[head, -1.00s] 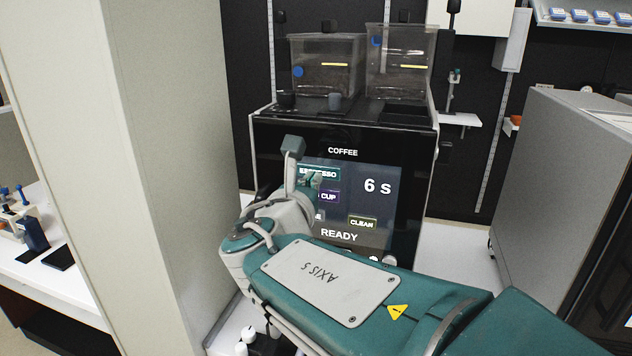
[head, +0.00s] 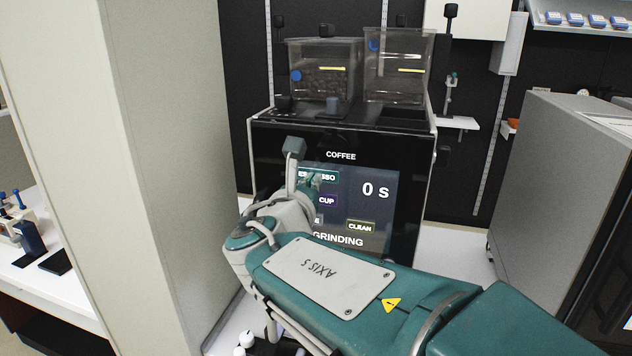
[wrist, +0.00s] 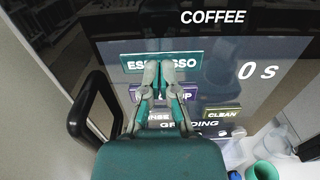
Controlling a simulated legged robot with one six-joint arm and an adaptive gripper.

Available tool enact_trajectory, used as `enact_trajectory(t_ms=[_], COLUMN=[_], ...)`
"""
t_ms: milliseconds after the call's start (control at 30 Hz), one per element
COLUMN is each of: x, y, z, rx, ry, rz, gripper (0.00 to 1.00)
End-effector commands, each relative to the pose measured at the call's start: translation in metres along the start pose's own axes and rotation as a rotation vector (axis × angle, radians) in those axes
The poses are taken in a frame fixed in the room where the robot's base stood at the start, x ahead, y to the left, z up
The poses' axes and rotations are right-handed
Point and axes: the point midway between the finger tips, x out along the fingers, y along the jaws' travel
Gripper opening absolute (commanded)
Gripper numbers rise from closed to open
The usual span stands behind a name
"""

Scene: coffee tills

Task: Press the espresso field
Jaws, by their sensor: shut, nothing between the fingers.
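The coffee machine (head: 405,160) stands ahead with a dark touch screen that reads "GRINDING" and "0 s". The espresso field (wrist: 187,60) is a teal bar at the upper left of the screen, and its middle letters are covered by my fingers in the wrist view. In the head view my arm partly covers the espresso field (head: 328,176). My gripper (wrist: 160,68) is shut and empty, with its fingertips over the lower middle of that field. I cannot tell whether they touch it. My gripper's fingers also show in the head view (head: 314,182).
Below are a purple cup field (head: 327,201) and a clean field (head: 360,227). A dark handle (wrist: 88,110) stands left of my gripper in the wrist view. A tall pale panel (head: 130,150) is close on the left, and a grey cabinet (head: 545,180) is on the right.

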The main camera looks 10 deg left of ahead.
Motion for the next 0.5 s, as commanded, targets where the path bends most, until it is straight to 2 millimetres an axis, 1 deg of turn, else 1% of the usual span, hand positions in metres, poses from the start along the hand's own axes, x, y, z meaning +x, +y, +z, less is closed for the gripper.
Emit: enact_trajectory(t_ms=[500], x=[-0.042], y=[0.001], z=[0.0], rx=[0.0], ry=[0.0], rz=[0.002], gripper=[0.0])
